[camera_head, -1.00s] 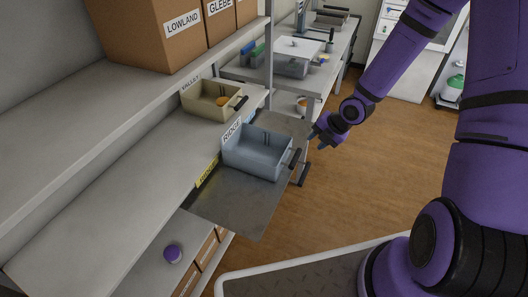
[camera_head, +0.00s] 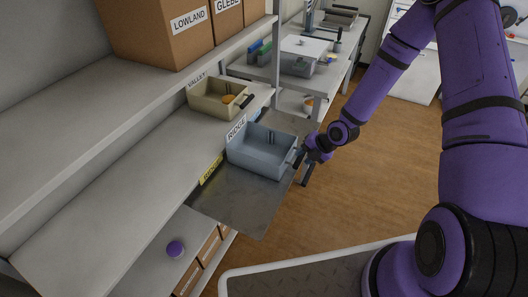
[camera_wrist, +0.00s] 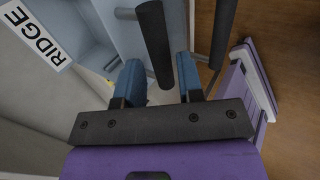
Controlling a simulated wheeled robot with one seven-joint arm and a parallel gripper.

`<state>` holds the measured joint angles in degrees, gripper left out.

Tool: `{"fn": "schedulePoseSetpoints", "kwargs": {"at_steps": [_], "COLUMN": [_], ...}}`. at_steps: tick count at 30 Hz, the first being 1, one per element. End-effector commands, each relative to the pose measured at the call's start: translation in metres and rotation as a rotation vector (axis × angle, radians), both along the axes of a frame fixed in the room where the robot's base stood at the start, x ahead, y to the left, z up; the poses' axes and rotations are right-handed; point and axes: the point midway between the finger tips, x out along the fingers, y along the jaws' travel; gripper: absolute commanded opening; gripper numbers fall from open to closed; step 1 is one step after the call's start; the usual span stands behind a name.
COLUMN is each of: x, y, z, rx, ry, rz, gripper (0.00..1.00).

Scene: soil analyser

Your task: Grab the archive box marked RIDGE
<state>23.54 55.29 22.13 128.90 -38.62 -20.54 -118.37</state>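The RIDGE box (camera_head: 256,158) is an open blue-grey bin with a white RIDGE label (camera_head: 236,129), standing on a pulled-out grey tray (camera_head: 240,203). The label also shows in the wrist view (camera_wrist: 35,36), with part of the box (camera_wrist: 85,40) beside it. My gripper (camera_head: 301,157) is at the box's right side, by its dark handle. In the wrist view, my gripper (camera_wrist: 160,75) has its two blue fingers apart, with the black handle bar (camera_wrist: 154,40) reaching between them. Gaps show on both sides of the bar. The box looks empty where I see inside.
A beige VALLEY bin (camera_head: 212,106) stands on the shelf behind. A yellow label (camera_head: 212,169) marks the shelf edge by the tray. A second dark bar (camera_wrist: 224,30) is right of my fingers. Open floor (camera_head: 370,190) lies to the right.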

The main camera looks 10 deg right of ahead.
Motion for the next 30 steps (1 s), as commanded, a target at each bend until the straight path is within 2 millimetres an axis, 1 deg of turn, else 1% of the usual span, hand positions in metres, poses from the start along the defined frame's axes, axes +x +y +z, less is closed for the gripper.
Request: {"fn": "schedulePoseSetpoints", "kwargs": {"at_steps": [1, 6, 10, 16, 17, 18, 21, 30], "x": [0.002, 0.008, 0.01, 0.01, 0.01, 0.01, 0.01, 0.01], "y": [0.004, 0.012, 0.014, 0.014, 0.014, 0.014, 0.014, 0.014], "z": [-0.007, -0.023, -0.028, -0.028, -0.028, -0.028, -0.028, -0.027], "rx": [0.002, 0.0, -0.001, -0.001, -0.001, -0.001, -0.001, -0.001], "ry": [0.002, 0.001, 0.0, 0.0, 0.0, 0.0, 0.0, -0.001], "rz": [0.001, 0.001, 0.001, 0.001, 0.001, 0.001, 0.001, 0.0], "gripper": [0.34, 0.34, 0.34, 0.34, 0.3, 0.21, 0.0, 0.0]}}
